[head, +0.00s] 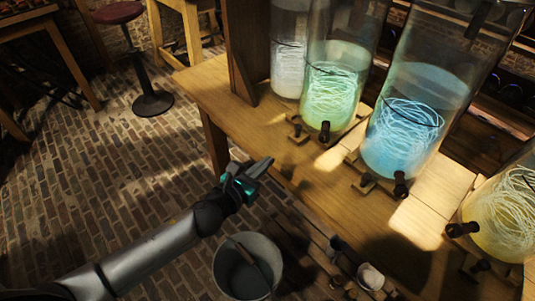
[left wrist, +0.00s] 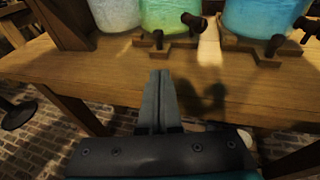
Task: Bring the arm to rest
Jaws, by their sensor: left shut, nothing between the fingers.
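My left gripper (head: 262,165) is shut and empty, with its two fingers together. It is at the front edge of the wooden table (head: 208,84) in the head view, with the arm coming in from the lower left. In the left wrist view the shut fingers (left wrist: 160,80) point toward the table front, below the jars. My right gripper does not show in either view.
On the table stand glass jars with glowing coils: white (head: 287,75), green (head: 331,95), blue (head: 400,130) and yellow (head: 503,215). Dark taps stick out at their bases. A metal bucket (head: 226,265) stands below my arm. A stool (head: 152,104) stands on the open brick floor at left.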

